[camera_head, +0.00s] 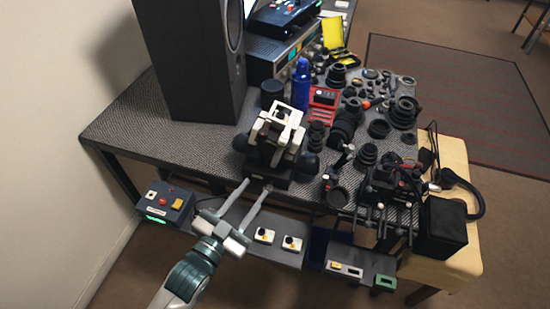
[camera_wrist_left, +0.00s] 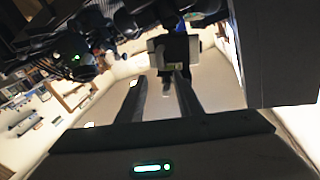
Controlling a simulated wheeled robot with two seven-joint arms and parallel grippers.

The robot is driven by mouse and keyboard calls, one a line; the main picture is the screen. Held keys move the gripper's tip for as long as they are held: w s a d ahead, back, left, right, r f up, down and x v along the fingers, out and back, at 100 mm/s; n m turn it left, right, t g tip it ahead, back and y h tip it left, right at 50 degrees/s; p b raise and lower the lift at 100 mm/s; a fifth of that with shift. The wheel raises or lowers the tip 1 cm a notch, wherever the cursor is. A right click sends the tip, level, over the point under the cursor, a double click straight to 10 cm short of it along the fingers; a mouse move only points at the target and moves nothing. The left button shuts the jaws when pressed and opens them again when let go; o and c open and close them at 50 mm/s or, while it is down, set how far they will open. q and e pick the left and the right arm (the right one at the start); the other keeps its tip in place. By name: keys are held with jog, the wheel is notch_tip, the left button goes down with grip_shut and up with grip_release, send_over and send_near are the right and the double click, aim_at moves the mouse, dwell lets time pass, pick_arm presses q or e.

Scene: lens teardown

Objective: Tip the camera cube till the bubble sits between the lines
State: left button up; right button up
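A black device with a pale, open frame on top (camera_head: 278,128) stands near the table's front edge, with round black knobs at its sides. I cannot tell for sure whether it is the camera cube. No bubble or lines can be made out. My left gripper (camera_head: 257,186) is in front of and below this device, its two long fingers apart, nothing between them. In the left wrist view the fingers (camera_wrist_left: 160,98) are also spread, with a pale block on a dark stem (camera_wrist_left: 172,48) beyond the tips. My right gripper is not in view.
A tall black speaker (camera_head: 190,60) and blue bottle (camera_head: 300,84) stand behind. Lens parts (camera_head: 343,128) crowd the table (camera_head: 130,125) at right. A grey button box (camera_head: 166,202) and low button panel (camera_head: 275,249) lie in front. A black box (camera_head: 440,228) stands on a wooden stool.

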aim_at(274, 163)
pick_arm(q)
jog(key=p+x, duration=0.2)
jog(key=x, duration=1)
jog(key=shift+w+d+p, duration=0.1)
jog(key=shift+w+p, duration=0.1)
jog(key=shift+p, duration=0.2)
